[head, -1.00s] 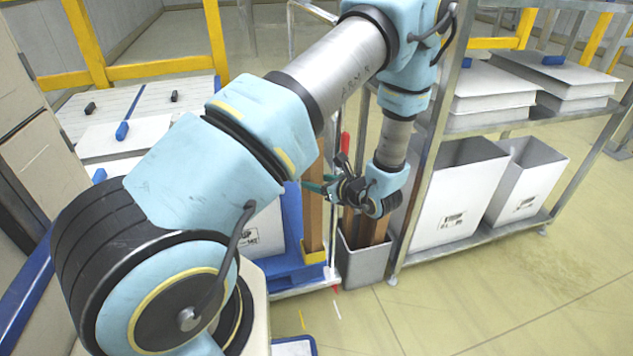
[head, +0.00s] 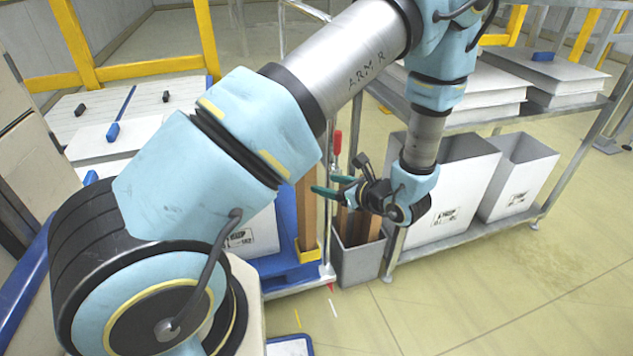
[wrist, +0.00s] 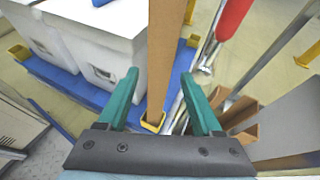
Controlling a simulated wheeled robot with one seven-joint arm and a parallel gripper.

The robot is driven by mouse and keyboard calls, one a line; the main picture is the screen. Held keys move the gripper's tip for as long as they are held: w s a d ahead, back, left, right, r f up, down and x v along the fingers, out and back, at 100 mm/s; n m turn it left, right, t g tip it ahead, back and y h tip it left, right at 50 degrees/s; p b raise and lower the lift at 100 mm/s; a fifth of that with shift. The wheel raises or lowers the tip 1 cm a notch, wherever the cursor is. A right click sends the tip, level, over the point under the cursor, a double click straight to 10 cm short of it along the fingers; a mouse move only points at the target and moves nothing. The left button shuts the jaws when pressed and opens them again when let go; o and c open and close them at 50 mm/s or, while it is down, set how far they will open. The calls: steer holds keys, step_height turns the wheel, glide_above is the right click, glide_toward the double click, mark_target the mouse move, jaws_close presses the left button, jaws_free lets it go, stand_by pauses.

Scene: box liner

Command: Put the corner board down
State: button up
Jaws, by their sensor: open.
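A brown corner board (head: 307,222) stands upright at the pallet corner, with its foot in a yellow corner cup (head: 309,252). It is beside a white box (head: 262,232) on the blue pallet (head: 283,263). My gripper (head: 329,186) is open just right of the board in the head view, with nothing held. In the wrist view the board (wrist: 164,50) shows in the gap between my green fingertips (wrist: 160,78) and runs down to the yellow cup (wrist: 152,122). Neither finger visibly touches it. My arm hides the board's upper part in the head view.
A grey bin (head: 360,265) with more brown boards (head: 358,228) stands right of the pallet. A red-handled tool (head: 337,143) rises behind my gripper. A metal rack (head: 480,240) with white boxes is at the right. The floor in front is mostly clear.

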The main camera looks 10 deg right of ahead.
steer(key=s+a+r+n+g+h, duration=0.3)
steer(key=a+r+n+g, duration=0.2)
steer(key=n, duration=0.9)
steer(key=s+a+r+n+g+h, duration=0.4)
steer(key=a+r+n, duration=0.6)
steer(key=a+n, duration=0.5)
steer(key=shift+a+r+g, duration=0.35)
steer(key=shift+a+g, duration=0.25)
steer(key=shift+a, duration=0.15)
steer(key=shift+s+r, duration=0.1)
step_height(320, 180, up, 16)
steer(key=p, duration=1.6)
